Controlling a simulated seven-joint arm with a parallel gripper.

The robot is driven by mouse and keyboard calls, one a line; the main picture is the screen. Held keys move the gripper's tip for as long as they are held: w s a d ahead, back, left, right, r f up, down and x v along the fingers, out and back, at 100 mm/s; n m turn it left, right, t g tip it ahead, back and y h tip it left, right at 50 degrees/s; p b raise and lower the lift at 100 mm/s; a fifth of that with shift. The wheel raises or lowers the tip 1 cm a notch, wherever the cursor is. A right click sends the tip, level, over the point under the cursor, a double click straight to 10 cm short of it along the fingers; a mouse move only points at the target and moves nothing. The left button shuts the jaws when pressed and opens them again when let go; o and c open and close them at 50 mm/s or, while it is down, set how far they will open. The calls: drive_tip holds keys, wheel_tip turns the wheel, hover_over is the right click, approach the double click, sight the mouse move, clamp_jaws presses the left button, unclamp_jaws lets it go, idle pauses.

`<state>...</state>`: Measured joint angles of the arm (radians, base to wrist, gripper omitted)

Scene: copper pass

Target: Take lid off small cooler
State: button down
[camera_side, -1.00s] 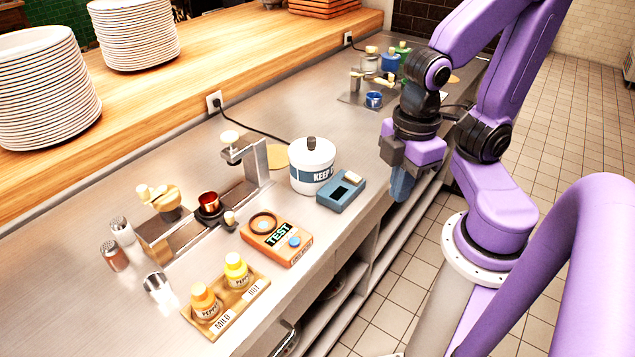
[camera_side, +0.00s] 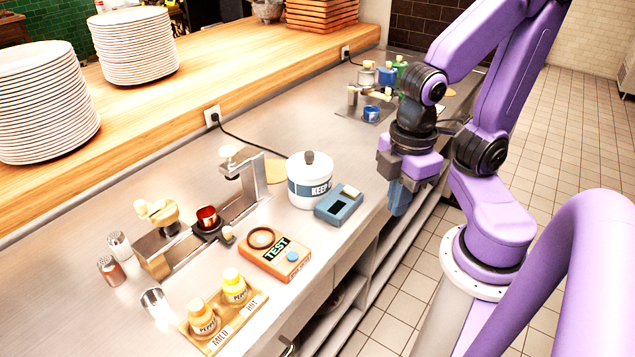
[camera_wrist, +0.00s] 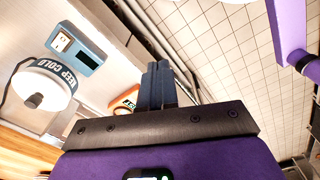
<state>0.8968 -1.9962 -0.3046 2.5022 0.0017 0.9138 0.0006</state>
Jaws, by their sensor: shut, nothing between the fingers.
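The small cooler (camera_side: 306,190) is a white round tub with a blue band lettered "KEEP COLD". Its white lid (camera_side: 309,166) with a dark knob (camera_side: 309,157) sits on top. In the wrist view the cooler (camera_wrist: 62,72) is at the left, with its lid and knob (camera_wrist: 34,100) in sight. My gripper (camera_side: 398,208) is shut and empty, pointing down to the right of the cooler and apart from it, near the counter's front edge. Its blue fingers (camera_wrist: 157,85) also show together in the wrist view.
A blue box with a dark screen (camera_side: 338,205) stands close to the cooler's right. An orange TEST box (camera_side: 274,255), a metal clamp stand (camera_side: 243,195) and yellow bottles (camera_side: 233,286) are nearer. Several small jars (camera_side: 387,73) stand farther back. Bare counter (camera_side: 300,118) lies behind the cooler.

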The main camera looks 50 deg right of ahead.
drive_tip(key=c, duration=0.9)
unclamp_jaws()
drive_tip(key=shift+o, duration=0.2)
drive_tip(key=w+r+n, duration=0.4)
drive_tip(key=w, duration=0.3)
drive_tip(key=w+r+n, duration=0.3)
drive_tip(key=w+r, duration=0.1)
drive_tip(key=w, duration=0.3)
drive_tip(key=w+d+r+n, duration=0.6)
drive_tip(key=w+d+n, duration=0.1)
drive_tip(key=w, duration=0.3)
hover_over(309, 153)
wheel_tip(309, 153, down, 12)
drive_tip(key=shift+s+a+r, duration=0.1)
drive_tip(key=shift+r, duration=0.15)
drive_tip(key=shift+f, duration=2.9)
